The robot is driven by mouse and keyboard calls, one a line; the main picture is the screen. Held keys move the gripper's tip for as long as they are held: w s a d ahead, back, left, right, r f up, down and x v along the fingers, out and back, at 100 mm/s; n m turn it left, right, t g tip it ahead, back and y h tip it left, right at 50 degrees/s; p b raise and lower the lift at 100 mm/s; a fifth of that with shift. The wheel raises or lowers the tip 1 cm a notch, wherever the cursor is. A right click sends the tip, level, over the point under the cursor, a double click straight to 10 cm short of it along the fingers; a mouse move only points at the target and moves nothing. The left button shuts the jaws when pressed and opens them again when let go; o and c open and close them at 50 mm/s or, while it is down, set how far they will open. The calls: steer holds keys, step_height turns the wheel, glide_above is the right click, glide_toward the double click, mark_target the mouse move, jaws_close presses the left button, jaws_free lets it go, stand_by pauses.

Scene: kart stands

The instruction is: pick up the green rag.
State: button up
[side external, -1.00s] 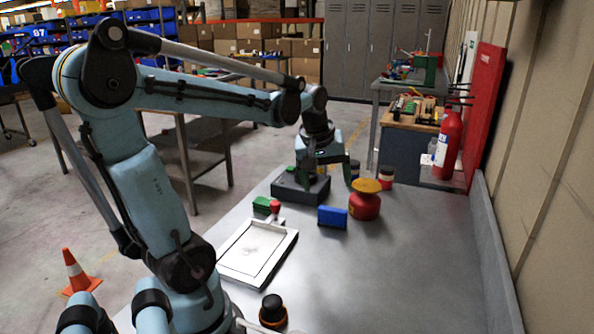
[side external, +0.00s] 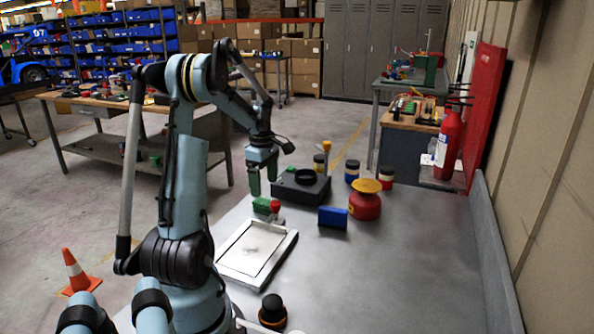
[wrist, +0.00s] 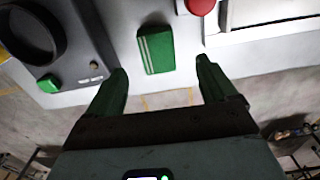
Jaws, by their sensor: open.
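The green rag (side external: 262,205) is a small folded piece lying on the grey table, left of the red knob. In the wrist view the rag (wrist: 156,51) shows two pale stripes along one side. My gripper (side external: 263,181) is above the table, just above and behind the rag in the side view, pointing down. In the wrist view my gripper (wrist: 160,70) has its fingers wide apart, with the rag beyond and between the tips. Nothing is held.
A dark box with a black ring (side external: 301,186) stands right behind the rag. A white framed tray (side external: 284,258) and red knob (side external: 275,206) are close in front. A blue block (side external: 332,217) and a red, yellow-topped container (side external: 365,204) stand further right. The right front of the table is clear.

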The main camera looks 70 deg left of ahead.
mark_target(266, 200)
steer(key=shift+w+a+f, duration=0.1)
steer(key=shift+f, duration=1.7)
steer(key=shift+w+a+f, duration=0.1)
steer(key=shift+f, duration=1.7)
steer(key=c, duration=1)
steer(key=shift+c, duration=0.2)
steer(key=shift+r, duration=0.1)
step_height(266, 200, up, 10)
steer(key=shift+f, duration=0.1)
